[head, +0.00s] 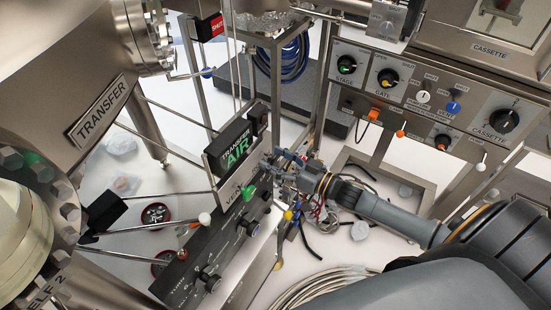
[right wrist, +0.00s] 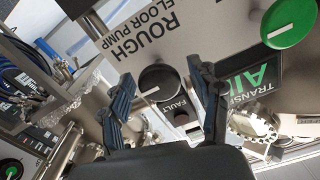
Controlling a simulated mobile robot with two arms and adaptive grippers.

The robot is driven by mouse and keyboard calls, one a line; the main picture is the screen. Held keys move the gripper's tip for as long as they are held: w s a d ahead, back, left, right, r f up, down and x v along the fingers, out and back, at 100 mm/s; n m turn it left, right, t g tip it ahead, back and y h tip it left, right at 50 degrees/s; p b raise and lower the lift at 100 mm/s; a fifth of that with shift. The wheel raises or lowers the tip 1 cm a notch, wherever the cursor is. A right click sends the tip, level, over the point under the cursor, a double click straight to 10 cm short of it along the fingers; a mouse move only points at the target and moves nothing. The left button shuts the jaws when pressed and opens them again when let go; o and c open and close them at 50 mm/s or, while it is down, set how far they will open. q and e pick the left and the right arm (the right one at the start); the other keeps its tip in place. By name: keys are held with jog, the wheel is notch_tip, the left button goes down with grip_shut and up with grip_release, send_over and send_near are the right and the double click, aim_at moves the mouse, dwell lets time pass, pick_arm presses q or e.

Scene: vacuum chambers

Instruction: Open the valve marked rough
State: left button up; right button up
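The control panel (head: 190,262) runs diagonally through the middle of the head view. In the right wrist view, upside-down lettering reading ROUGH FLOOR PUMP (right wrist: 143,38) is printed on it. A round black knob (right wrist: 158,82) with a white line sits by that lettering, next to a FAULT label. My right gripper (head: 276,164) is at the upper end of the panel in the head view and hides what lies behind it. In the right wrist view the right gripper (right wrist: 163,82) is open, its fingers to either side of the black knob. Contact cannot be told. My left gripper is not in view.
A green knob (head: 248,192) marked VENT and a TRANSFER AIR sign (head: 233,148) are close to my right gripper. More black knobs (head: 209,279) line the panel. A cassette console (head: 450,100) stands at upper right. Rods with white ball ends (head: 204,218) reach toward the panel.

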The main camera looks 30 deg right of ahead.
jog(key=c, duration=1.1)
jog(key=shift+n, duration=0.3)
jog(key=n, duration=0.4)
jog(key=n+b, duration=0.1)
jog(key=n, duration=0.3)
jog(key=shift+n, duration=0.3)
jog(key=n+b, duration=0.1)
jog(key=n, duration=0.3)
jog(key=n+b, duration=0.1)
jog(key=n, duration=0.3)
jog(key=shift+n, duration=0.5)
jog(key=o, duration=1.2)
